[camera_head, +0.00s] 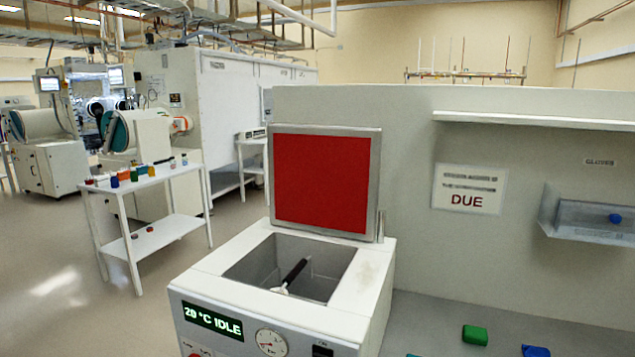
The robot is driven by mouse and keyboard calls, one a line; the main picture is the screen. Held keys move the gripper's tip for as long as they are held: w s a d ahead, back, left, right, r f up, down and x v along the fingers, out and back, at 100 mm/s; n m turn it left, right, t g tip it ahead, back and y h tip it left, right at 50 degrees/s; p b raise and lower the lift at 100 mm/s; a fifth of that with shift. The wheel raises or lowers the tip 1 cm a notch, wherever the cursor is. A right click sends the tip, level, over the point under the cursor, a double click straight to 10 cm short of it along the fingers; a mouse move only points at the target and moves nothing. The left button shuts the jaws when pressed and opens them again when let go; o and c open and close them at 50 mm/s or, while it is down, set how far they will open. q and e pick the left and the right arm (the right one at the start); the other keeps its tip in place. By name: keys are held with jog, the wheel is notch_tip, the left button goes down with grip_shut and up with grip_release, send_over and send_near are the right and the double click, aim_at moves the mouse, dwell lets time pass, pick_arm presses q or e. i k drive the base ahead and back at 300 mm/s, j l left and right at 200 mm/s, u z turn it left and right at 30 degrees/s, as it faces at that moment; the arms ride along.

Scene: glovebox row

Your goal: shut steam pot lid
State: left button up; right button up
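The steam pot (370,290) is a white box-shaped unit at the bottom centre, with a green display reading "20 °C IDLE" and a round gauge on its front. Its lid (322,182) stands upright at the back edge, open, with a red inner face and a grey rim. In the open well lies a tool with a dark handle (294,272) and a pale round end. Neither of my grippers shows in the head view.
A green block (474,334) and a blue object (536,350) lie on the grey bench at right. A wall shelf (530,121) and a metal tray (590,220) jut out at right. A white cart (150,180) with small bottles stands at left.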

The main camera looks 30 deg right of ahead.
aim_at(323, 180)
jog(key=i+j+u, duration=0.6)
jog(key=i, duration=0.25)
jog(key=i+j+u, duration=0.3)
jog(key=i, duration=0.2)
jog(key=i+u, duration=0.3)
jog(key=i, duration=0.2)
jog(key=i+z, duration=0.45)
jog(key=i+j+z, duration=0.25)
jog(key=i+z, duration=0.2)
jog(key=i, duration=0.2)
jog(key=i+l+z, duration=0.1)
jog(key=i+z, duration=0.5)
jog(key=z, duration=0.2)
jog(key=i+z, duration=1.65)
jog(key=z, duration=0.15)
jog(key=i+j+z, duration=0.15)
jog(key=z, duration=0.25)
jog(key=i+j+z, duration=0.2)
jog(key=z, duration=0.2)
jog(key=i+j+z, duration=0.1)
jog(key=z, duration=0.3)
jog(key=i+j+z, duration=0.2)
jog(key=z, duration=0.2)
jog(key=i+j+z, duration=0.15)
jog(key=z, duration=0.25)
jog(key=i+j+z, duration=0.2)
jog(key=j+z, duration=0.2)
jog(key=i+j+z, duration=0.15)
jog(key=j+z, duration=0.15)
jog(key=z, duration=0.15)
